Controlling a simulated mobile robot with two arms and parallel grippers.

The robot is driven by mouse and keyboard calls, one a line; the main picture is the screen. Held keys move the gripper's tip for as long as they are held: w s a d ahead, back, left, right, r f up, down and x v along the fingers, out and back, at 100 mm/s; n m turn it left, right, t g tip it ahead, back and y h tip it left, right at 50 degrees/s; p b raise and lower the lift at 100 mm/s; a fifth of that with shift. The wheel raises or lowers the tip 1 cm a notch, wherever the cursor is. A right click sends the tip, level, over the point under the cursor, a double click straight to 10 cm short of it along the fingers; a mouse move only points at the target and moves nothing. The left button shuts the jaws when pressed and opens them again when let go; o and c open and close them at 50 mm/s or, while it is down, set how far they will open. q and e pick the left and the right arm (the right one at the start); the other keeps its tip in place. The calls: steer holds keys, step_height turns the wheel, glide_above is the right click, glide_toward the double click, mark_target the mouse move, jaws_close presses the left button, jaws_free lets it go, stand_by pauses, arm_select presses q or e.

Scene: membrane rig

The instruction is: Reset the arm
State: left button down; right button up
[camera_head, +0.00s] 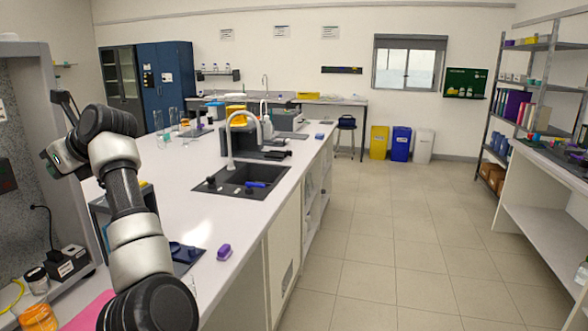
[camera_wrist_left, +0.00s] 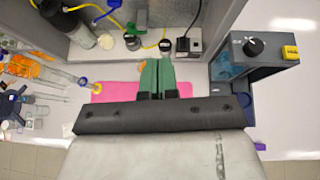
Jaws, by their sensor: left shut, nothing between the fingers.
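My left arm (camera_head: 128,195) rises from the bottom of the head view and bends up and left over the bench. Its wrist and hand (camera_head: 65,155) are at the far left, in front of the grey-framed alcove; the fingertips are hard to make out there. In the left wrist view my left gripper (camera_wrist_left: 157,78) shows two green fingers pressed together with nothing between them. They are above the pink mat (camera_wrist_left: 115,92), apart from the things around it. My right gripper is in neither view.
A dark box (camera_wrist_left: 270,75) with a black knob stands right of the fingers. Orange-filled glassware (camera_wrist_left: 30,68) lies left. A power block (camera_wrist_left: 188,47) and cables are beyond. In the head view, a sink (camera_head: 248,181) and purple object (camera_head: 224,252) are on the bench; the floor aisle is clear.

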arm_select(q)
steer(key=s+d+f+n+t+h, duration=0.3)
steer(key=d+f+n+t+h, duration=0.2)
steer(key=d+f+n, duration=0.35)
steer(key=s+d+f+n+t+h, duration=0.45)
steer(key=d+f+n, duration=0.25)
steer(key=f, duration=0.3)
steer(key=s+d+f+n+t+h, duration=0.3)
steer(key=d+f+n+t+h, duration=0.25)
steer(key=d+f+n, duration=0.35)
steer(key=s+f+m+g+y, duration=0.1)
steer(key=s+f+m+g, duration=0.1)
steer(key=s+f+g, duration=0.55)
steer(key=s+f+m+g+y, duration=0.15)
steer(key=s+f, duration=0.25)
steer(key=s, duration=0.6)
steer(key=s+f+m+g+y, duration=0.1)
steer(key=s+f+m+g, duration=0.3)
steer(key=s, duration=0.5)
step_height(320, 180, down, 27)
steer(key=s+n+g, duration=0.1)
steer(key=g, duration=0.1)
steer(key=s+a+f+g, duration=0.1)
steer(key=s+a+f, duration=0.1)
steer(key=s+f, duration=1.3)
steer(key=shift+s+a+f, duration=0.35)
steer(key=shift+s+a, duration=0.05)
steer(key=shift+s, duration=0.1)
